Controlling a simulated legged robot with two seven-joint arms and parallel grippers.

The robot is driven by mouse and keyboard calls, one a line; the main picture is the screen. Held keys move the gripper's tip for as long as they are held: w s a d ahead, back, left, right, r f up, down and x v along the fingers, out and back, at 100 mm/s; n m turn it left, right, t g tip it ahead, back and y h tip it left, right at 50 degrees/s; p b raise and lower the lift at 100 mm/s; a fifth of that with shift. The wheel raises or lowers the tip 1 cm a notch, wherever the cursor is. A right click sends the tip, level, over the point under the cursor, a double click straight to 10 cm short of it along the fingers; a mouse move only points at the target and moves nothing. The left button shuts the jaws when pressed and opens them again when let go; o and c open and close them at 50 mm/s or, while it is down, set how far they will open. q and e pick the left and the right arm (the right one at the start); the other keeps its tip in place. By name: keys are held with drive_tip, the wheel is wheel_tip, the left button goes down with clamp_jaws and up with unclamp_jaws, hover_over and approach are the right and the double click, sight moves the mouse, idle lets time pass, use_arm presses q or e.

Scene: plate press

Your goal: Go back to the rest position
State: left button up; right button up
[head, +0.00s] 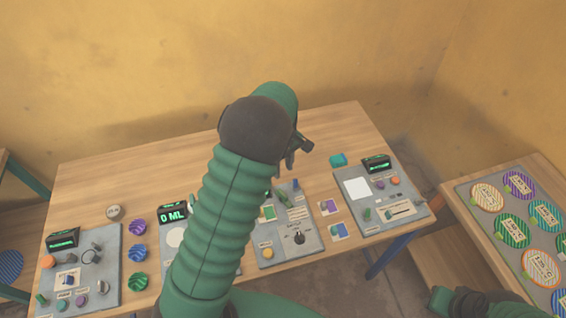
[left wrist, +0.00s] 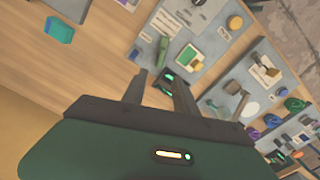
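My left arm rises from the bottom edge across the middle of the head view. My left gripper (head: 291,158) is above the wooden table (head: 120,165), partly hidden behind its dark wrist. In the left wrist view, its two dark fingers (left wrist: 158,76) stand apart with nothing between them, over the table and panels. A green and dark part of my right arm shows at the bottom right edge of the head view; the fingers of my right gripper cannot be seen.
Grey panels with knobs and displays line the table front, including a left panel (head: 93,283) and a right panel (head: 408,214). A teal block (head: 338,160) sits near the right panel. A tray of striped discs (head: 473,222) stands at right. The table's back left is clear.

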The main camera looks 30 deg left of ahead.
use_arm(q)
drive_tip(key=shift+r, duration=1.75)
